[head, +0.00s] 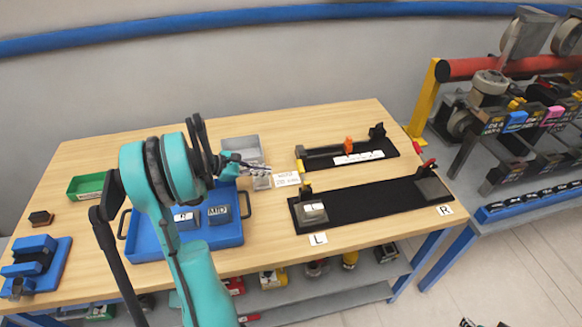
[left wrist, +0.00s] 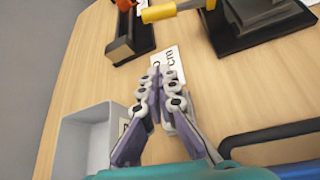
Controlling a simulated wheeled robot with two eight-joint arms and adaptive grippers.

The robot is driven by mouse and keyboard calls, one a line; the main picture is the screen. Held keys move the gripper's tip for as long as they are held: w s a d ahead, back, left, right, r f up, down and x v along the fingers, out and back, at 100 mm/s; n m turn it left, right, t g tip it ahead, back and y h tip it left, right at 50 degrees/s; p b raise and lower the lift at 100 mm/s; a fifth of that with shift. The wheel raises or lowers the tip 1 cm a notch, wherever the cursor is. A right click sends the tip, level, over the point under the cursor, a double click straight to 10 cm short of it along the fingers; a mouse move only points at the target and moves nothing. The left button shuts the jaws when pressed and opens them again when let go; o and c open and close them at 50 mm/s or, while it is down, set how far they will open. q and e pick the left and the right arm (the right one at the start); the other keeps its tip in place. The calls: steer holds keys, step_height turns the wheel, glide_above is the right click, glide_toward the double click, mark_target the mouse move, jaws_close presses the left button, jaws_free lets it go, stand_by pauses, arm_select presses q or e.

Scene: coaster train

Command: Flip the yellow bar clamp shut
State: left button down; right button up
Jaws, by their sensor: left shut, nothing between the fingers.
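The yellow bar clamp (head: 305,187) is at the left end of the front black board (head: 375,202), beside the L label. Its yellow handle (left wrist: 160,13) also shows at the top of the left wrist view, sticking out from the dark fixture; it looks raised rather than flat. A grey block (head: 313,213) sits at this end of the board. My left gripper (head: 267,170) is shut and empty, above the table to the left of the clamp and apart from it. Its closed fingers (left wrist: 163,90) point toward the white card in the left wrist view. My right gripper is out of view.
A rear black board (head: 320,160) with an orange part stands behind. A grey bin (head: 240,143), a white card (head: 286,179) and a blue tray (head: 240,230) are near my left gripper. A red-handled clamp (head: 427,165) is at the board's R end.

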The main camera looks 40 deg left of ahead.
mark_target(290, 180)
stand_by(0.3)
arm_select(q)
steer(key=b+x, duration=0.3)
steer(key=x, duration=0.7)
steer(key=shift+w+d+f, duration=0.15)
steer(key=shift+f, duration=0.1)
steer(key=r, duration=0.2)
steer(key=d+r, duration=0.1)
steer(key=shift+s+r, duration=0.25)
steer(key=shift+r, duration=0.15)
steer(key=shift+r+b, duration=0.25)
steer(key=shift+b, duration=0.05)
